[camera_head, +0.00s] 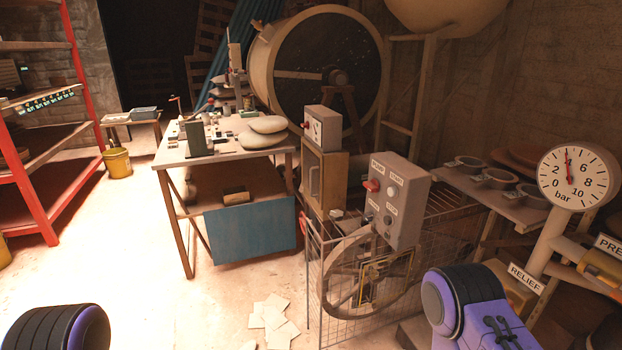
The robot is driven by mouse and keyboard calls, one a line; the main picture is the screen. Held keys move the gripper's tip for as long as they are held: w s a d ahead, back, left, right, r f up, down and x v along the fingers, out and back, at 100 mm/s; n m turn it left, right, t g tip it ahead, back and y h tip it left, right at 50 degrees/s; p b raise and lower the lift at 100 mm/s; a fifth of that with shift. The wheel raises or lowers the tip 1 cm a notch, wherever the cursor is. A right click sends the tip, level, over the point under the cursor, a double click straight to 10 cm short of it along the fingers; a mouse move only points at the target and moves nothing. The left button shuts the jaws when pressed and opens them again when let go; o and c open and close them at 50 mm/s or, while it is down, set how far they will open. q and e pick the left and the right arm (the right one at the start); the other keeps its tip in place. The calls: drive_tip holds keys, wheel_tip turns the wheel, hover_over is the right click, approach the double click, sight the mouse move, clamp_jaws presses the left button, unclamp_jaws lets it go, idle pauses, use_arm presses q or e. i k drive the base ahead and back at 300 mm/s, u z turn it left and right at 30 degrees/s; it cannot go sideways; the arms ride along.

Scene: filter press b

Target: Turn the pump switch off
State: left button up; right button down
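A grey control box (402,200) stands right of the middle, above a wire guard. A red switch (372,186) sticks out from its left face, below a label that seems to read PUMP. Buttons by the labels START and STOP sit beside and below the switch. The switch is small, and I cannot tell which position it is in. Parts of my own arms show at the bottom left and bottom right, well apart from the box. Neither of my grippers is in view.
A wheel (335,290) stands inside the wire guard (312,270) below the box. A pressure gauge (573,178) and a RELIEF label (527,279) are at the right. A cluttered workbench (170,157) stands behind.

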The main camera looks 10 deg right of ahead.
sight(373, 185)
drive_tip(key=u, duration=0.3)
drive_tip(key=i, duration=0.85)
drive_tip(key=z, duration=0.75)
drive_tip(key=i, duration=0.65)
drive_tip(key=z, duration=0.65)
